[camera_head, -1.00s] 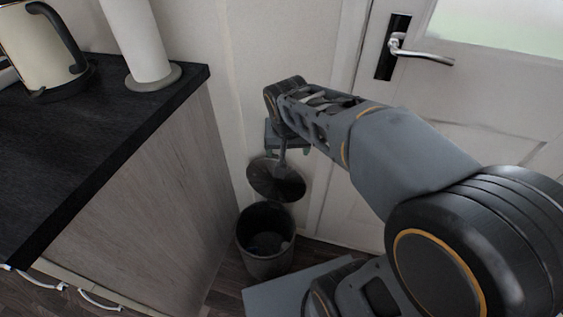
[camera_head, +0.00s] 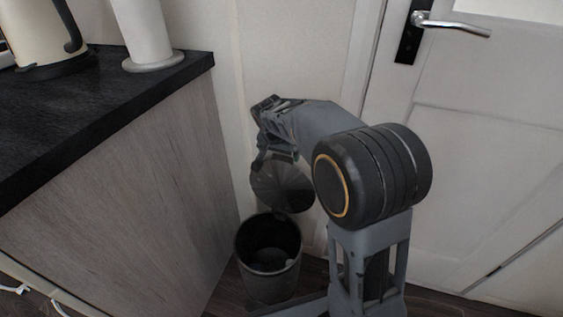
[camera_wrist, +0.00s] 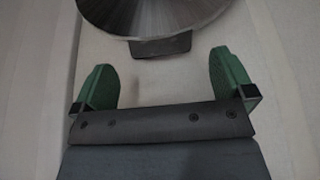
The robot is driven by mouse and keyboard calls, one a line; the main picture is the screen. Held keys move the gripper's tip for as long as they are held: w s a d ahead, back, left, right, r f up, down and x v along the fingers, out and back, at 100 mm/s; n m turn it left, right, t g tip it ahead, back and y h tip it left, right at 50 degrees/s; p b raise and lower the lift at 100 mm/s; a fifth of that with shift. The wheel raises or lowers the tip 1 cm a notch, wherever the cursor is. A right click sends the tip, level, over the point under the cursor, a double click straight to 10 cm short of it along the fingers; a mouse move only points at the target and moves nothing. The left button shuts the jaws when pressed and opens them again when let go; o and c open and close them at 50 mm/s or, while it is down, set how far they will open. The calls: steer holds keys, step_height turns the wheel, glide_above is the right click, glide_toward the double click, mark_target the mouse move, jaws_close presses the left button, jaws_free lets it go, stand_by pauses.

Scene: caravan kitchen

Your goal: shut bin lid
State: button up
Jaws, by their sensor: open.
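The dark round bin (camera_head: 268,262) stands on the floor beside the cabinet's end, with its mouth uncovered. Its round lid (camera_head: 282,187) stands raised, nearly upright, behind the mouth against the wall side. My gripper (camera_head: 268,158) is at the lid's upper edge in the head view, and its fingers are partly hidden there. In the wrist view my gripper (camera_wrist: 165,72) is open, with two green fingertips wide apart and nothing between them. The shiny lid (camera_wrist: 155,14) and a dark tab on its edge (camera_wrist: 163,46) lie just beyond the fingertips. I cannot tell whether they touch.
The cabinet with a dark worktop (camera_head: 105,120) closes off the left. It carries a kettle (camera_head: 38,35) and a paper roll (camera_head: 143,32). The wall is close behind the bin, and a white door (camera_head: 480,170) stands at the right.

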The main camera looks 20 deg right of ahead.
mark_target(282, 158)
steer(key=shift+b+x, duration=0.55)
steer(key=shift+x, duration=1.4)
steer(key=shift+c, duration=0.3)
steer(key=c, duration=1)
steer(key=shift+a, duration=0.15)
steer(key=shift+c, duration=0.4)
